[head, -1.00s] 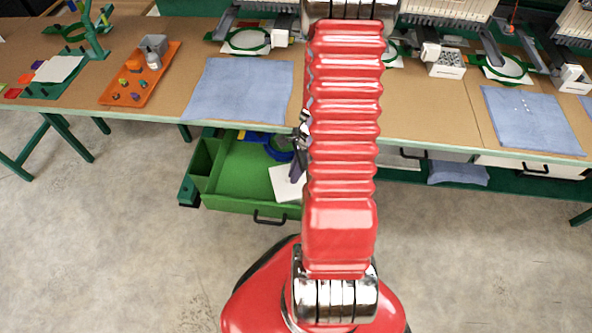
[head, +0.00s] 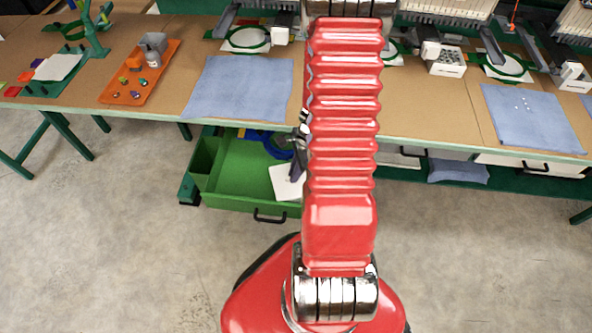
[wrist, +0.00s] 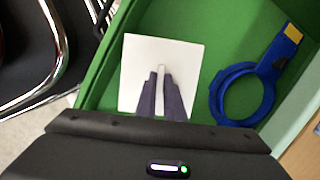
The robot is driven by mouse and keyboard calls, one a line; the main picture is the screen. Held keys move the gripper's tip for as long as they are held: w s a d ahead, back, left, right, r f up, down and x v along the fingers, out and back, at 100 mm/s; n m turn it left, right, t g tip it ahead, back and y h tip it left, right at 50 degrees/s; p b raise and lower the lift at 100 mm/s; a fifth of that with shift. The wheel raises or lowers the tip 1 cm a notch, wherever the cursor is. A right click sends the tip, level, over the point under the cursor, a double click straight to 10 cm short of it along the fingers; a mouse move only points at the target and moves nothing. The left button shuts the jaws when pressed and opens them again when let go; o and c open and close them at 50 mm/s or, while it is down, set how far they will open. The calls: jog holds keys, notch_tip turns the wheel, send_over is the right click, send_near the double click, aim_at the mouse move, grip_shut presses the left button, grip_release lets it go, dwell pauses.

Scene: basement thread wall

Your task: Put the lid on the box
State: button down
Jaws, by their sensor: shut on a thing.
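A flat white square panel, which looks like the lid (wrist: 185,55), lies in or just above the green drawer; its height off the floor of the drawer is hard to tell. It also shows in the head view (head: 282,184), partly hidden by my arm. My gripper (wrist: 160,72) is over the middle of the panel, its two grey-purple fingers close together on a small white upright piece of it. In the head view, a small white open box (head: 447,70) with several round things in it stands on the table, right of my arm; it may be the box.
The open green drawer (head: 240,202) has raised walls around the panel. A blue ring-shaped tool (wrist: 240,95) lies right of the panel. On the table are a blue cloth (head: 240,90) and an orange tray (head: 112,95) with small items. Machines stand along the back.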

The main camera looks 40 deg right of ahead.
jog(key=c, duration=1.8)
grip_release()
jog(key=v, duration=1.3)
jog(key=shift+r, duration=0.3)
jog(key=shift+d, duration=0.1)
